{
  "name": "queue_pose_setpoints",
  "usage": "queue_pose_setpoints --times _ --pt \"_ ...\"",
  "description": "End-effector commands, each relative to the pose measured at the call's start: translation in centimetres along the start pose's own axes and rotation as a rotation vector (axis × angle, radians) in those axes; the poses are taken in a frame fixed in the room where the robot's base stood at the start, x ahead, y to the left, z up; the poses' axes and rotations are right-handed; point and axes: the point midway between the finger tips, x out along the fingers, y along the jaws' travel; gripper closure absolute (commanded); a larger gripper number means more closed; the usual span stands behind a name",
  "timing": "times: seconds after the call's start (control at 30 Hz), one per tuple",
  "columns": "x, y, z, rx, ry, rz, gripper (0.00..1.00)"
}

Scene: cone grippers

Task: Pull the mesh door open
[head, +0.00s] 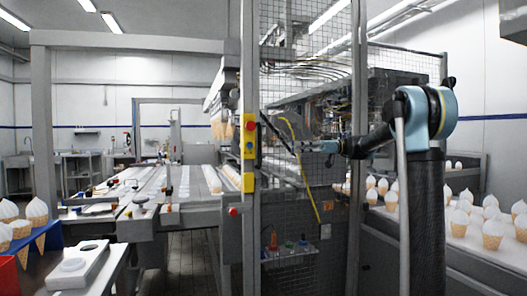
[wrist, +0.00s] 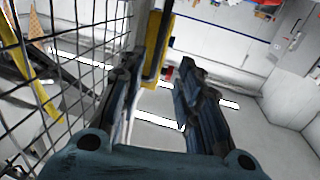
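The mesh door (head: 308,75) stands between two grey posts in the middle of the head view and looks shut. Its wire grid (wrist: 100,45) fills the left of the wrist view. My gripper (head: 299,146) is in front of the mesh, at mid height, pointing left toward the post with the yellow boxes. In the wrist view my gripper (wrist: 158,66) has its two dark fingers apart, with no object clearly held between them. A dark slanted bar (head: 275,132) shows left of the fingertips; I cannot tell whether it is the door's handle.
A yellow switch box (head: 249,136) with buttons sits on the left post (head: 250,220). A yellow hose (head: 300,170) hangs by the mesh. Ice cream cones stand on a conveyor (head: 470,240) at right and in a blue holder (head: 40,240) at left. A conveyor line (head: 150,195) runs behind.

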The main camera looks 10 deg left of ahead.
Motion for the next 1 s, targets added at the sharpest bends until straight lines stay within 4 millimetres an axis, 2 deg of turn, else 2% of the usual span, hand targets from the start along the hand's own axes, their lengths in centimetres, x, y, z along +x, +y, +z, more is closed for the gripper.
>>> queue_pose_setpoints --times 0.1,0.7,1.0 --pt "2.2 -0.1 0.0 0.001 0.000 -0.003 0.68" --pt "12.5 -0.1 0.0 0.002 -0.001 -0.003 0.68" --pt "15.1 -0.1 0.0 0.002 -0.001 -0.001 0.68"
